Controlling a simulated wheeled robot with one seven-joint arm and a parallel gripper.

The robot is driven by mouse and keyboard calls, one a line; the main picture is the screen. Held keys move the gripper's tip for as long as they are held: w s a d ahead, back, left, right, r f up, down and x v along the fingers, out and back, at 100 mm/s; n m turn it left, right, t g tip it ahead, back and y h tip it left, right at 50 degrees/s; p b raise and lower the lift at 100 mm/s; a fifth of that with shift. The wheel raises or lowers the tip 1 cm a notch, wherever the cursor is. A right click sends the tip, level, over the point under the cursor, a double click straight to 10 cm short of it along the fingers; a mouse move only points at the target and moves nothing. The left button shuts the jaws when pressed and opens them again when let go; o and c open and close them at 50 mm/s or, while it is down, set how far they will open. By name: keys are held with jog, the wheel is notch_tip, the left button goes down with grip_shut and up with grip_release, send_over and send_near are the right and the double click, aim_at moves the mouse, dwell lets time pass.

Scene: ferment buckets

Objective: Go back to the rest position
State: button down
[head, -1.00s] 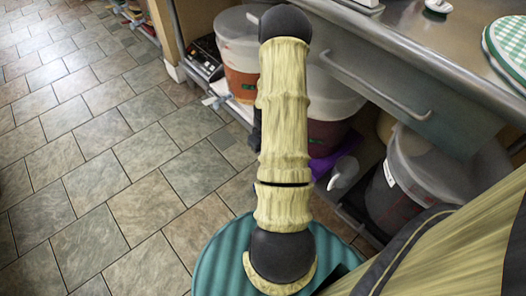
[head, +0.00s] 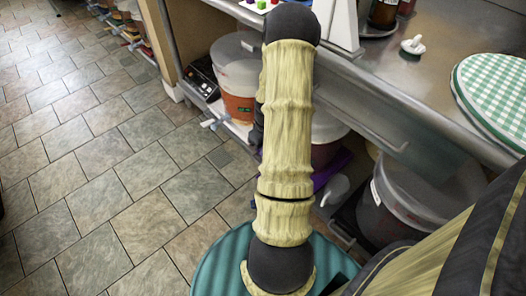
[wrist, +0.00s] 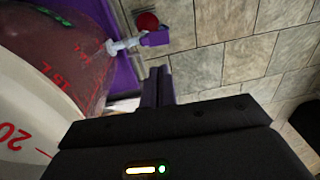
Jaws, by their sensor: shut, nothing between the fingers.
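My gripper (wrist: 157,74) is shut and empty in the wrist view, its dark fingers pressed together. A bucket (wrist: 45,75) with litre marks and dark red contents stands close to the left of the fingers. Under the counter are an orange-filled bucket (head: 238,95), a dark red bucket (head: 325,150) partly behind my arm, and a grey lidded bucket (head: 415,200).
The metal counter (head: 410,85) runs along the right, above the buckets. A green checked round cloth (head: 495,95) and a small white object (head: 413,46) lie on it. The tiled floor (head: 110,170) is open on the left. A red round object (wrist: 147,21) is near the tap.

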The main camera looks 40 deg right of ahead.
dwell(0.5)
jog(key=w+a+r+t+h, duration=0.1)
jog(key=w+a+r, duration=0.1)
jog(key=a+r, duration=1.15)
jog(key=s+a+r+t, duration=0.1)
jog(key=s+a+r, duration=0.2)
jog(key=a, duration=0.4)
jog(key=s+a+r+t, duration=0.1)
jog(key=s+a+r, duration=0.2)
jog(key=a, duration=0.4)
notch_tip(320, 180, up, 38)
jog(key=p, duration=3.8)
jog(key=shift+s+r, duration=0.15)
jog(key=shift+s, duration=0.05)
